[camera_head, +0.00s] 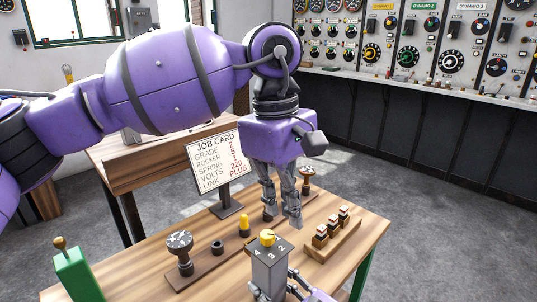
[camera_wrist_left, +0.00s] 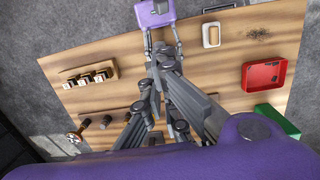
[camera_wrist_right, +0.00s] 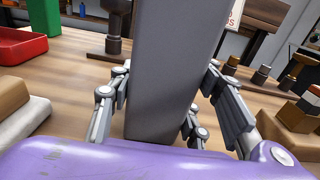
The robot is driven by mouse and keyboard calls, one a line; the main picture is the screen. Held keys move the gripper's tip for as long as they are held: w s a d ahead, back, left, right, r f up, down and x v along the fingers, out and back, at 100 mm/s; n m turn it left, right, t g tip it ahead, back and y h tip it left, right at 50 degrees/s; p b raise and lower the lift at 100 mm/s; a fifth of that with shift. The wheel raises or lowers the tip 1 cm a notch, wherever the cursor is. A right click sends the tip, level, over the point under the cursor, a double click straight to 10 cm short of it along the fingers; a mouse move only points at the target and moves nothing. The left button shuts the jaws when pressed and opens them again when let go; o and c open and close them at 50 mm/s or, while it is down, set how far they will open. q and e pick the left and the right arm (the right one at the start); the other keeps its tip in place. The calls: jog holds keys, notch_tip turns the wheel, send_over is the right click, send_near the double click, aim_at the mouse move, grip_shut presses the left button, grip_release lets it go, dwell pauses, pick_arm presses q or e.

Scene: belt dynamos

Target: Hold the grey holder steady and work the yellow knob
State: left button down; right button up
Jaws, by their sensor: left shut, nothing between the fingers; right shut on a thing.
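The grey holder (camera_head: 268,272) stands upright at the table's front, with the digits 4, 3 and 2 on its top. The yellow knob (camera_head: 268,238) sits on that top. My right gripper (camera_head: 288,287) is shut on the holder's body; its fingers flank the tall grey body (camera_wrist_right: 165,70) in the right wrist view. My left gripper (camera_head: 283,220) points down behind and slightly right of the knob, shut and empty, apart from it in the head view. In the left wrist view my left fingers (camera_wrist_left: 165,100) hide much of the middle, and I cannot make out the knob.
A dark strip with a round-headed post (camera_head: 180,246), a black peg and a yellow peg (camera_head: 244,226) lies left of the holder. A wooden rack (camera_head: 333,238) stands right, a green block (camera_head: 76,275) far left. The job card (camera_head: 215,163) stands behind. A red tray (camera_wrist_left: 263,77) shows too.

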aim_at(267, 239)
pick_arm(q)
jog(key=shift+t+y, duration=0.3)
jog(key=shift+y, duration=0.3)
jog(key=f, duration=0.2)
jog(key=a+f, duration=0.1)
jog(key=f, duration=0.2)
jog(key=w+a+f, duration=0.1)
jog(key=f, duration=0.1)
jog(key=shift+f, duration=0.5)
